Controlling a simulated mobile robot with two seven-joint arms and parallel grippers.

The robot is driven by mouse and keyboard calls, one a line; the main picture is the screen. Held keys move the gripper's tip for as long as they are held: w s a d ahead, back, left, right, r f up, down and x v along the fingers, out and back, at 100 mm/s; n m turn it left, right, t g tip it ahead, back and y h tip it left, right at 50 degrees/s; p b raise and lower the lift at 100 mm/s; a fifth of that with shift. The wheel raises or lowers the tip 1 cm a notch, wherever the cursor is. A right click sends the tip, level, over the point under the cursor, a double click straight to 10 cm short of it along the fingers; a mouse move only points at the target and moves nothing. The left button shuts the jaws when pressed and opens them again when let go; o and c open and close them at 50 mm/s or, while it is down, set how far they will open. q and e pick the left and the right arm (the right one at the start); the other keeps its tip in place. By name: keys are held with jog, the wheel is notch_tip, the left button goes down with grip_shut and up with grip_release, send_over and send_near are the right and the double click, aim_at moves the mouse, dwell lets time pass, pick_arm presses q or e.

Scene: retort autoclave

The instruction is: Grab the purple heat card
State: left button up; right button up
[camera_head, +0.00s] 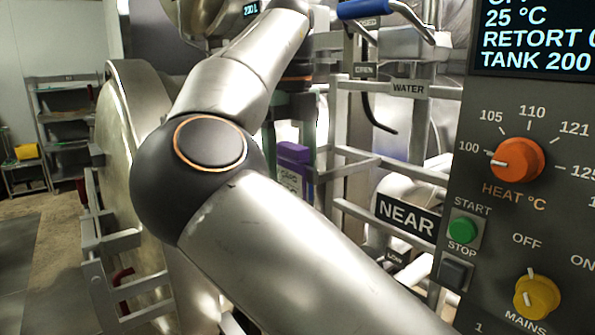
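The purple heat card (295,153) shows in the head view, just right of my arm's dark elbow joint. Its top is plain purple. A lighter face with print too small to read is below, and its lower left part is hidden behind my arm. One of my arms crosses the picture from the lower right, bends at the elbow and runs up to the top. A wrist-like part with an orange ring hangs above the card. Its fingers cannot be made out, nor whether they touch the card. My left gripper is not in view.
A control panel (510,215) with an orange heat knob (517,159), green start button (464,229) and yellow mains knob (537,296) fills the right. Pipes and rails surround the card. A large round metal door (125,130) stands left. Open floor (50,215) lies at far left.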

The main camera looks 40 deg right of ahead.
jog(key=shift+w+a, duration=0.1)
jog(key=shift+c, duration=0.2)
grip_shut()
dwell(0.4)
